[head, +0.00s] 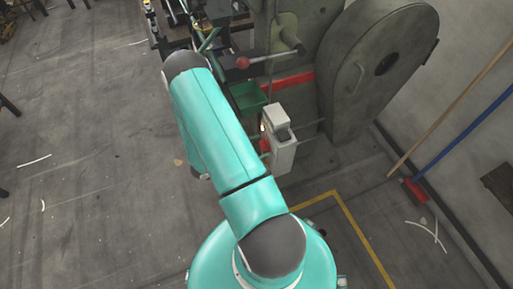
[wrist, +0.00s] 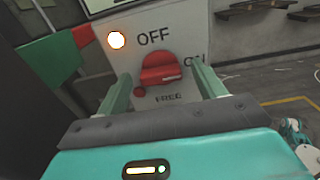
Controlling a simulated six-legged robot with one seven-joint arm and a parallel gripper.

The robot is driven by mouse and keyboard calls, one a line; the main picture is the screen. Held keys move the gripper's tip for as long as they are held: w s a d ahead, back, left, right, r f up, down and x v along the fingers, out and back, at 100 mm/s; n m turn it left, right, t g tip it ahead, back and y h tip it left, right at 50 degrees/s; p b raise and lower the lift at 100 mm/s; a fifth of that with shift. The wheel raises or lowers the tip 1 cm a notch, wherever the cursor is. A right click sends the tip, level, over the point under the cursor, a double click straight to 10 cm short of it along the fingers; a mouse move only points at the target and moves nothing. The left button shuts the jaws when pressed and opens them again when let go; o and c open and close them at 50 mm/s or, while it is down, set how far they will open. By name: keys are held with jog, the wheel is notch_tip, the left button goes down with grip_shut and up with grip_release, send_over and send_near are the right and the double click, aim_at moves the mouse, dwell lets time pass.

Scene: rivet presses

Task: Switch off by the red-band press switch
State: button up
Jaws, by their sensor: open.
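The switch box (head: 281,142) is a pale grey box in front of the press with the red band (head: 287,81). In the wrist view its face (wrist: 165,45) carries the words OFF, ON and FREE. A red rotary handle (wrist: 162,68) sits below OFF, with ON to its right and FREE under it. A round lamp (wrist: 117,40) glows left of OFF. My gripper (wrist: 161,74) is open, one finger on each side of the handle; I cannot tell whether either touches it. In the head view my arm hides the gripper.
A green tray (head: 249,97) and a red-knobbed lever (head: 243,62) are close to the box. The press's big round guard (head: 385,65) stands behind right. A red broom (head: 415,191) leans by the right wall. Floor at left is mostly clear.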

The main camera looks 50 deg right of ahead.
jog(key=c, duration=1)
jog(key=shift+w+n, duration=0.1)
jog(key=shift+n, duration=0.3)
jog(key=n, duration=0.8)
jog(key=shift+w, duration=0.1)
jog(key=n, duration=0.4)
jog(key=shift+f+n, duration=0.15)
jog(key=shift+n, duration=2.45)
jog(key=shift+o, duration=0.2)
